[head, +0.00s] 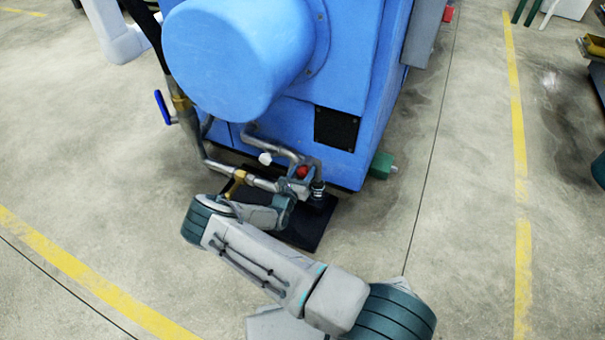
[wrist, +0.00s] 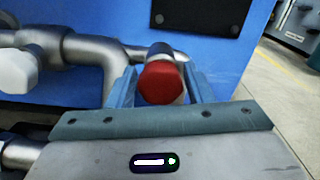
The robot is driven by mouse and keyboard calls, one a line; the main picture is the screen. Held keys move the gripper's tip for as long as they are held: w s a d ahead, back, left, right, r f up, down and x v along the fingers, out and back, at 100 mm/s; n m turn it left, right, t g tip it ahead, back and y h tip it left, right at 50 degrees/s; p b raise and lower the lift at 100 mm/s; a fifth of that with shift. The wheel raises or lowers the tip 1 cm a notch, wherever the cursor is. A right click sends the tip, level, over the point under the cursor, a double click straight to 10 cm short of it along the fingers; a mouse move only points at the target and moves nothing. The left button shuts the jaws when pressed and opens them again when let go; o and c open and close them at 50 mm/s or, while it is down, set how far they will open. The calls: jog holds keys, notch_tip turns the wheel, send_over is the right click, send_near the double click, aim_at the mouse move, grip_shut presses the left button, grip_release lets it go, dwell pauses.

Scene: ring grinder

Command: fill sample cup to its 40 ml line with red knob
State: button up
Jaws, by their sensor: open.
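The red knob (head: 302,171) is on the metal pipework low on the front of the blue machine. In the wrist view the red knob (wrist: 161,82) sits between the two blue-grey fingers of my gripper (wrist: 162,90). The fingers stand on either side of it and are open; I cannot tell whether either touches it. In the head view my gripper (head: 298,184) is at the pipework, partly hidden by my own wrist. A small shiny round item (head: 318,188) just right of the knob may be the sample cup or a fitting. No 40 ml line or liquid level can be made out.
A black tray or mat (head: 304,230) lies on the floor under the pipework. A white knob (head: 265,158), a brass fitting (head: 238,180) and a blue valve handle (head: 162,107) are to the left. A green block (head: 381,165) is at right. Open floor lies on both sides.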

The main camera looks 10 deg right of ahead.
jog(key=c, duration=0.7)
